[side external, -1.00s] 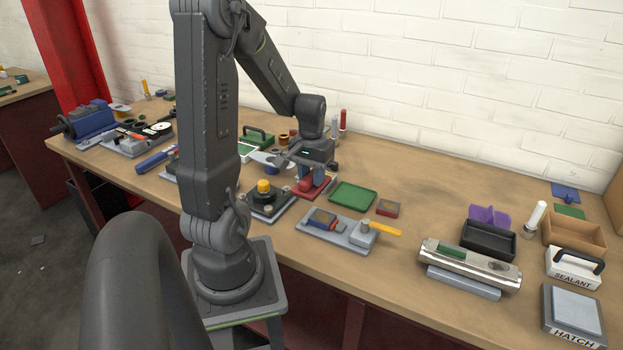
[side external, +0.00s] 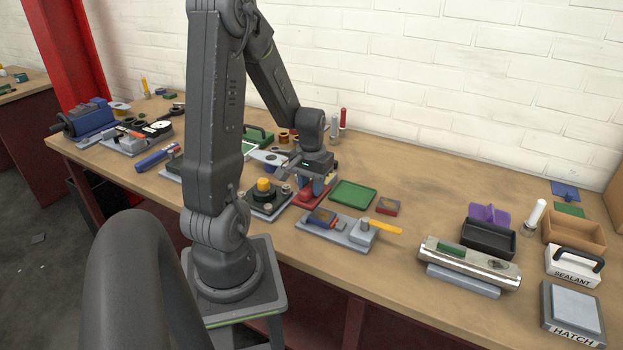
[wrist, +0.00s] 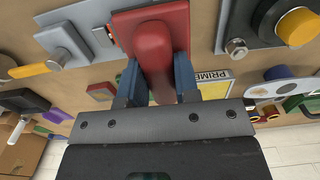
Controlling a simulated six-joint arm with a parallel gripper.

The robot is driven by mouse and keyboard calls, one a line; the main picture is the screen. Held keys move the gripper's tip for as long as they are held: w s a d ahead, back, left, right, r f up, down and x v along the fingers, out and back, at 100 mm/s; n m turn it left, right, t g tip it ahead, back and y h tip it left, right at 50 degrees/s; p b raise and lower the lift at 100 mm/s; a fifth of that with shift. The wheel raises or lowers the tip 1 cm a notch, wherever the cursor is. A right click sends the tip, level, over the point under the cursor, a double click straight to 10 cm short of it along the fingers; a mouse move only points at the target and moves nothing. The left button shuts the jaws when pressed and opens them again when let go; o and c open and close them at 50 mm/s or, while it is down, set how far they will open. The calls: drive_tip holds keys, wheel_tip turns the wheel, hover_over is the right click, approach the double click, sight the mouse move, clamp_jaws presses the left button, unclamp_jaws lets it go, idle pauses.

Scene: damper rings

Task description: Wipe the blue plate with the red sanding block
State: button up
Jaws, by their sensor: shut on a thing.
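My gripper (wrist: 148,88) is shut on the red sanding block (wrist: 153,42), with its blue-tipped fingers on either side of the rounded red handle. The flat red part lies beyond the handle in the wrist view. In the side view my gripper (side external: 319,180) is low over the bench, and red (side external: 307,197) shows beneath it. I cannot tell whether the block touches what is below. A small flat blue piece (side external: 565,190) lies at the far right back of the bench. I cannot tell whether it is the blue plate.
A green tray (side external: 352,194) and a small red box (side external: 387,206) are just right of my gripper. A grey fixture (side external: 340,235) with a yellow handle is in front. A dark fixture with a yellow knob (side external: 264,185) is left. Bare bench lies right of the red box.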

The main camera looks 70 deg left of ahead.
sight(311, 184)
wheel_tip(311, 184, down, 4)
drive_tip(key=shift+f, duration=0.1)
drive_tip(key=shift+w+d+f, duration=0.15)
drive_tip(key=shift+w+f, duration=0.1)
drive_tip(key=shift+c, duration=0.4)
drive_tip(key=shift+w+d+f, duration=0.1)
drive_tip(key=shift+w+d, duration=2)
drive_tip(key=shift+d, duration=0.1)
drive_tip(key=shift+s+a, duration=2.4)
drive_tip(key=shift+a, duration=0.05)
drive_tip(key=shift+d+r, duration=0.1)
drive_tip(key=shift+r, duration=4.05)
drive_tip(key=shift+w, duration=0.1)
